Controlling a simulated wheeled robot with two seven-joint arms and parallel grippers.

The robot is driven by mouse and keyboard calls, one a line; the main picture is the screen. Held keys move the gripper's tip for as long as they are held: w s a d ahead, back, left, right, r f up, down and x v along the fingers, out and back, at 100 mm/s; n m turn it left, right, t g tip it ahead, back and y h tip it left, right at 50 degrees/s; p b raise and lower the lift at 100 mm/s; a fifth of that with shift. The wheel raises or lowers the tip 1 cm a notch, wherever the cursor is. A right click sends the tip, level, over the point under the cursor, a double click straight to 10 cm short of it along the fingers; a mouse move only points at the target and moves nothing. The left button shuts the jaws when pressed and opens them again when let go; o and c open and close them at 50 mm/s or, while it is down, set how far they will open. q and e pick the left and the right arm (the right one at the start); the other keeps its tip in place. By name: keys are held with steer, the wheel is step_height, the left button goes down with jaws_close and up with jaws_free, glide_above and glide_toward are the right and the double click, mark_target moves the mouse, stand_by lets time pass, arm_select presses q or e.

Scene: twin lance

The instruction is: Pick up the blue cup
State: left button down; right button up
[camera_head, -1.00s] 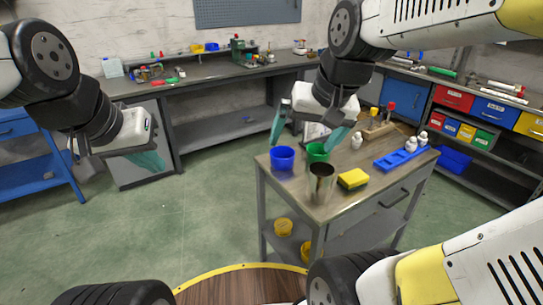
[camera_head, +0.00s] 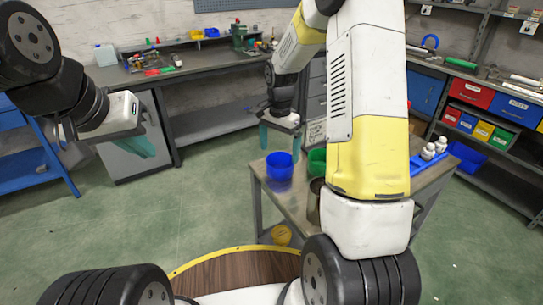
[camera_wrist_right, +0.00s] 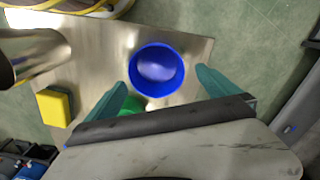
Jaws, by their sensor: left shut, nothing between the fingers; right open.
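The blue cup (camera_head: 279,170) stands upright at the left corner of the small metal table (camera_head: 297,203). In the right wrist view the blue cup (camera_wrist_right: 157,72) shows from above, its round mouth between the fingertips in the picture. My right gripper (camera_head: 280,139) is open and empty, its teal fingers pointing down just above the cup in the head view. It also shows in the right wrist view (camera_wrist_right: 160,82). I see no clear contact with the cup. My left gripper (camera_head: 140,147) is shut and empty, far to the left, away from the table.
A green cup (camera_head: 317,160) stands close beside the blue one, partly hidden by my right arm. A metal cup (camera_head: 314,201) is also partly hidden. A yellow sponge (camera_wrist_right: 54,107) lies on the table. White bottles stand near a blue tray (camera_head: 422,163) at the right.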

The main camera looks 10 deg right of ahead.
mark_target(280, 163)
steer(key=f, duration=0.6)
steer(key=shift+s+d, duration=0.1)
steer(key=shift+s, duration=0.15)
steer(key=c, duration=1.3)
